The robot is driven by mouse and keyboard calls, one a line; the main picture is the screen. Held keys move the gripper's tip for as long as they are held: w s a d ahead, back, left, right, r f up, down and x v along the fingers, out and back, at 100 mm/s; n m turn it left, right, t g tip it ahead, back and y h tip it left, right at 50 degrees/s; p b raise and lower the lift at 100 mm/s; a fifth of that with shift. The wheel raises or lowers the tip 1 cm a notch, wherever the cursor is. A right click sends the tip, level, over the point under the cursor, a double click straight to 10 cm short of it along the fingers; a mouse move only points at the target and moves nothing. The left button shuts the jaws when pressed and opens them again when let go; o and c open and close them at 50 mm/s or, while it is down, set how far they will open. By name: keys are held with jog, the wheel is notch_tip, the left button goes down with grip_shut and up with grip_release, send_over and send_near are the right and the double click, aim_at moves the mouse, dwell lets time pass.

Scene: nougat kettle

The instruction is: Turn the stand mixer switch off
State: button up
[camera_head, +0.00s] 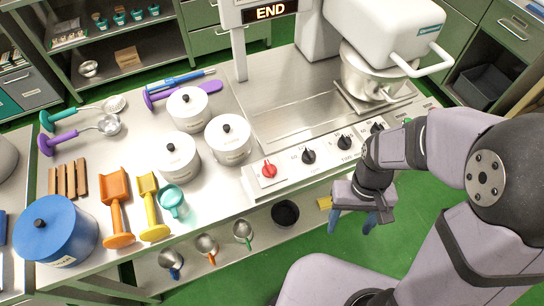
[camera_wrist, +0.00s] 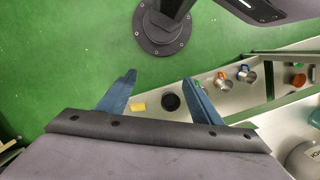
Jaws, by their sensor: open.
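The white stand mixer (camera_head: 385,40) with its metal bowl (camera_head: 368,75) stands at the back right of the steel counter. A white control panel along the counter's front carries a red knob (camera_head: 269,169) on a pale plate at its left end. Black knobs (camera_head: 308,156) follow to the right, one of them (camera_head: 344,142) near my arm. Which control is the mixer switch, and its setting, I cannot tell. My gripper (camera_head: 351,224) is open and empty, in front of the panel's right part and apart from it. In the wrist view its blue fingers (camera_wrist: 160,82) are spread over the floor and lower shelf.
White lidded pots (camera_head: 228,140), a blue pot (camera_head: 55,230) and scoops (camera_head: 116,208) fill the counter's left. A lit "END" sign (camera_head: 270,11) stands behind the panel. Small cups (camera_head: 206,247) and a black bowl (camera_head: 285,213) sit on the lower shelf. Green floor is open in front.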

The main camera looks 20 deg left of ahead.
aim_at(270, 166)
jog(key=w+a, duration=0.3)
jog(key=a, duration=0.2)
jog(key=w+a+m+y+p, duration=0.1)
jog(key=w+a, duration=0.1)
jog(key=a, duration=0.3)
jog(key=w+a+m, duration=0.1)
jog(key=w+a, duration=0.2)
jog(key=a, duration=0.2)
jog(key=shift+w+a+r+y, duration=0.1)
jog(key=shift+w+r+y, duration=0.1)
jog(key=shift+w+y, duration=0.1)
jog(key=w+a+r+m, duration=0.1)
jog(key=w+a+r+m+y, duration=0.1)
jog(key=a+r+m, duration=0.1)
jog(key=w+a+r+m, duration=0.1)
jog(key=w+a, duration=0.1)
jog(key=shift+a+r+m+y, duration=0.15)
jog(key=shift+a+m+y, duration=0.05)
jog(key=shift+m+y, duration=0.1)
jog(key=shift+s+a+r+m+g+y, duration=0.1)
jog(key=shift+s+a+r+m+g, duration=0.15)
jog(key=shift+m, duration=0.8)
jog(key=shift+s+a+r+m+g+y, duration=0.1)
jog(key=shift+s+a+r+m, duration=0.2)
jog(key=shift+m, duration=0.7)
jog(key=shift+s+a+r+m+g+y, duration=0.15)
jog(key=shift+r+m, duration=0.2)
jog(key=shift+m, duration=0.7)
jog(key=shift+f, duration=0.1)
